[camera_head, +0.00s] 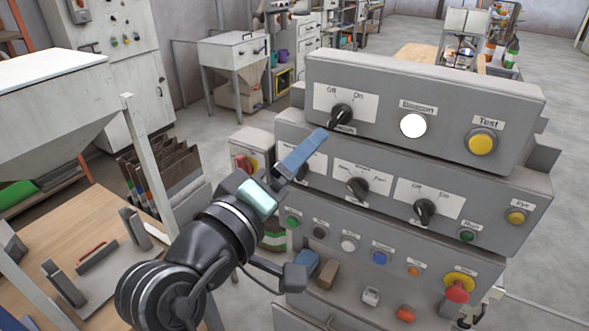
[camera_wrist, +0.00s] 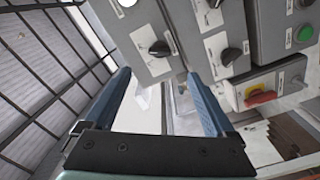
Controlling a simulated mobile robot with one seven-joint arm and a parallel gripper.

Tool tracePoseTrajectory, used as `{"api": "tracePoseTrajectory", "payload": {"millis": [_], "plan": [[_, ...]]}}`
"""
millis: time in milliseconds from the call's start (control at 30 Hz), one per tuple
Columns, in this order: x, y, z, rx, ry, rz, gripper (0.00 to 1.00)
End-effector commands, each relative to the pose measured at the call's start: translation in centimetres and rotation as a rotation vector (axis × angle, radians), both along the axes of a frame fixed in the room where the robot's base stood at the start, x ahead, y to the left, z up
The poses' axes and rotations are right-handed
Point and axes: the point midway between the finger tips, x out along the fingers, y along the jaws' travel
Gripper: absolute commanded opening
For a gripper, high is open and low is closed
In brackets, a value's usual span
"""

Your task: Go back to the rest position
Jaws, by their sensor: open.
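My gripper (camera_wrist: 160,105) is open in the wrist view, with its two blue fingers spread apart and nothing between them. In the head view my gripper (camera_head: 305,150) is at the left side of the grey control panel (camera_head: 430,85), just below the top Off/On knob (camera_head: 342,115). In the wrist view a black knob (camera_wrist: 160,49) stands beyond the fingertips. I cannot tell whether a finger touches the panel.
The panel carries several knobs and buttons, with a red emergency button (camera_head: 457,291) low on the right. A red switch (camera_head: 243,162) is left of my gripper. A wooden table (camera_head: 85,235) is at the left. Open floor (camera_head: 560,120) lies at the right.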

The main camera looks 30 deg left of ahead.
Motion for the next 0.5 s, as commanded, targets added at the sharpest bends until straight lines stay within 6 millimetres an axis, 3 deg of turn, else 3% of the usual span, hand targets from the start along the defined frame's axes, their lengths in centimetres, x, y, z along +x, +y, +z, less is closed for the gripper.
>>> {"api": "tracePoseTrajectory", "payload": {"millis": [500], "plan": [[-0.8,0.03,0.01,0.001,0.001,0.001,0.9]]}}
